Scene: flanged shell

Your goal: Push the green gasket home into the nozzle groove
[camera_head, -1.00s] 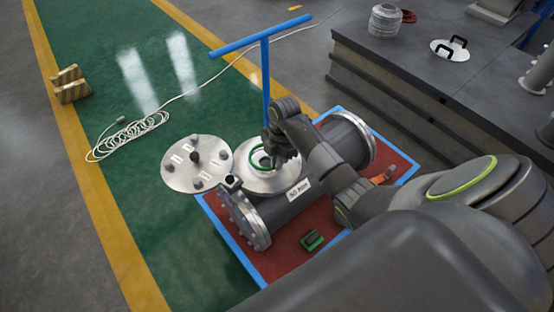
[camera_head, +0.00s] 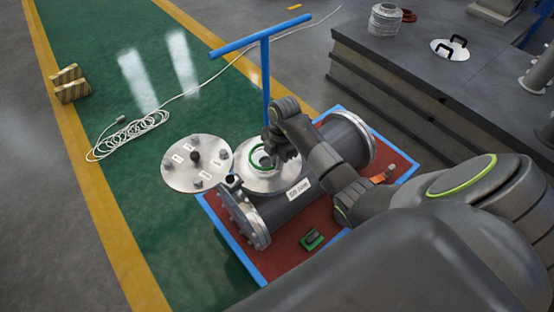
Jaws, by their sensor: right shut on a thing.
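The green gasket (camera_head: 252,161) shows as a ring at the top of the nozzle (camera_head: 262,182), the flanged opening on the grey shell (camera_head: 290,205). Its left side lies in view around the nozzle opening; its right side is partly hidden by my right gripper. I cannot tell how deep it sits in the groove. My right gripper (camera_head: 277,158) points down at the right part of the ring, with its jaws shut on the gasket as far as I can see; the fingertips are small and dark. My left gripper is not in view.
The shell lies on a red mat with a blue border (camera_head: 262,272). A round metal cover (camera_head: 180,172) stands left of the nozzle, and a blue T-shaped post (camera_head: 265,75) rises behind it. A green-and-black block (camera_head: 312,239) lies in front. A dark bench (camera_head: 420,80) stands at the right.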

